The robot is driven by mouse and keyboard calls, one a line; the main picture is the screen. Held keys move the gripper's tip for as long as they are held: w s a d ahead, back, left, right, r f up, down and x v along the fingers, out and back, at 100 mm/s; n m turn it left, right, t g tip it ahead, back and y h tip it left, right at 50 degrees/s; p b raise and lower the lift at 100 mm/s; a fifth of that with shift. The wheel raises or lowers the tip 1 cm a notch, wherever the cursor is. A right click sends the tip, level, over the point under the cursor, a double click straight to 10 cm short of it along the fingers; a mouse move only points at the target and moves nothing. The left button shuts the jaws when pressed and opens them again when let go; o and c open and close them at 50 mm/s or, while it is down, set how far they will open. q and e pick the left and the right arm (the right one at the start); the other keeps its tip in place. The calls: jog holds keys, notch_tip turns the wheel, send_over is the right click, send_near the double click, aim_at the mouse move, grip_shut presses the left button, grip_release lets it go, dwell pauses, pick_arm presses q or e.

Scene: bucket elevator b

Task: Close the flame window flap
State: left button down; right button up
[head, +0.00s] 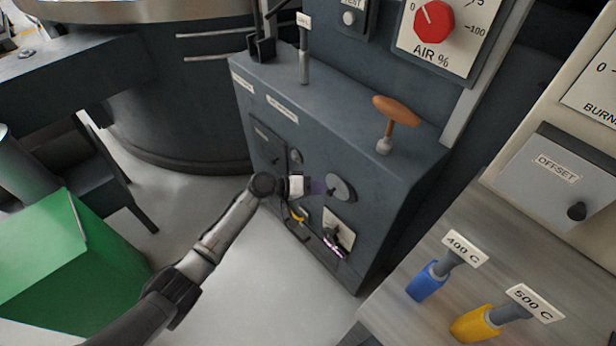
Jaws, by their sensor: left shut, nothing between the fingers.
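The grey front of the burner cabinet (380,215) carries a round grey disc (340,188), which looks like the flame window flap. A small purple glow (318,187) shows just left of the disc, probably at the flame window. My left arm reaches in from the lower left, and my left gripper (305,188) is at the cabinet front, beside the glow and left of the disc. It is shut and empty. Its wrist hides part of the front. I cannot tell whether the fingertips touch the disc. My right gripper is out of view.
An orange-brown handle (397,111) and an upright grey lever (304,58) stand on the cabinet top. Below the gripper are a yellow curved part (297,215) and a pink-lit fitting (333,246). A green box (60,262) stands left; blue (427,283) and yellow (475,324) handles are lower right.

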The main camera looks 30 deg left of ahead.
aim_at(342, 197)
pick_arm(q)
jog(key=shift+s+d+f+n+t+h+b, duration=0.2)
jog(key=shift+d+f+n+h+b, duration=0.35)
jog(key=shift+n+h+b, duration=0.2)
jog(key=shift+s+d+f+n+t+h+b, duration=0.2)
jog(key=shift+d+f+n+h+b, duration=0.2)
jog(key=shift+d+n+h+b, duration=0.3)
jog(key=shift+a+n, duration=0.1)
jog(key=shift+n, duration=0.15)
jog(key=shift+a, duration=0.1)
